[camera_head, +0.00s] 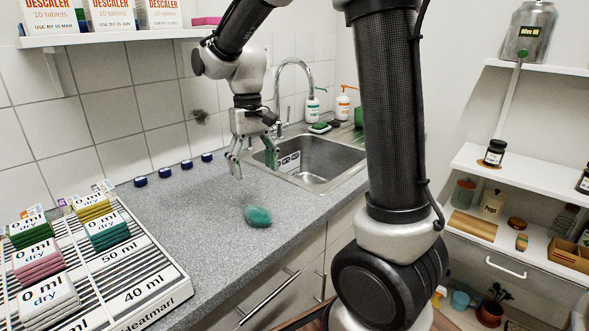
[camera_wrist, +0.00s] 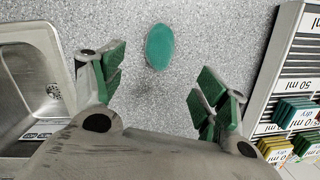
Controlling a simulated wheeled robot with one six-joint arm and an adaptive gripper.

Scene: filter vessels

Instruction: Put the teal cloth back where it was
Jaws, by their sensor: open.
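A teal oval lump (camera_head: 258,216) lies on the grey counter, apart from my gripper; it also shows in the wrist view (camera_wrist: 160,46). I cannot tell whether it is a bunched cloth or a sponge. A folded teal cloth stack (camera_head: 107,232) labelled "0 ml dry" sits on the white slotted rack (camera_head: 172,288) at left, which also shows in the wrist view (camera_wrist: 263,75). My gripper (camera_head: 253,160) is open and empty above the counter beside the sink. In the wrist view the lump is beyond and between its fingertips (camera_wrist: 157,82).
The rack also holds green (camera_head: 31,231), yellow (camera_head: 91,206), pink (camera_head: 38,263) and white (camera_head: 48,302) cloth stacks. The sink (camera_head: 318,160) is right of my gripper. Several blue-capped items (camera_head: 166,172) line the wall. Counter between rack and sink is mostly clear.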

